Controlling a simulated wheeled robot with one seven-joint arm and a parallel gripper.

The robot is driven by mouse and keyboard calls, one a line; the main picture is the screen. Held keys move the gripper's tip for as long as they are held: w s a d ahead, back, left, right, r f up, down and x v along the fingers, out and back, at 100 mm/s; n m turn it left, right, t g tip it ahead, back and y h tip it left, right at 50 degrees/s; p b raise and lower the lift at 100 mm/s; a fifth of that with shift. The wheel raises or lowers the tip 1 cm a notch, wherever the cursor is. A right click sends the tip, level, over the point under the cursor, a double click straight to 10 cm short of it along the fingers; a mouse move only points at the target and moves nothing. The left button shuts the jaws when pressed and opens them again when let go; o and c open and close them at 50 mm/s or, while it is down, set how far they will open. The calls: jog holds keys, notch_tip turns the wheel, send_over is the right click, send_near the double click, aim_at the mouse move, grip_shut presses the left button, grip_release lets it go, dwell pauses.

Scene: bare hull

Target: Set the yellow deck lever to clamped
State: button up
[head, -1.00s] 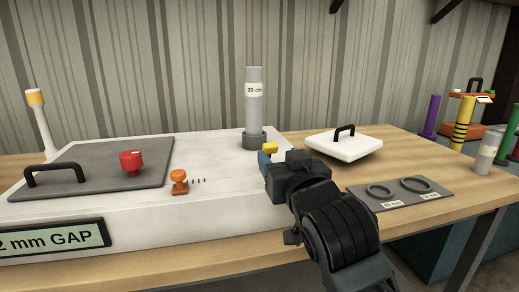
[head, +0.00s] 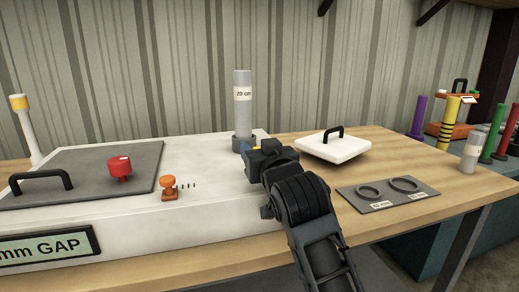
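The lever's setting is hidden too.
The grey "20 cm" post (head: 242,110) stands just behind my gripper. A red knob (head: 119,168), an orange knob (head: 168,187) and a black handle (head: 40,181) are to the left. A white lid (head: 333,148) and a ring mat (head: 360,205) lie to the right.

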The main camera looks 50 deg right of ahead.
grip_shut()
dwell(0.3)
jog(key=shift+r, duration=0.1)
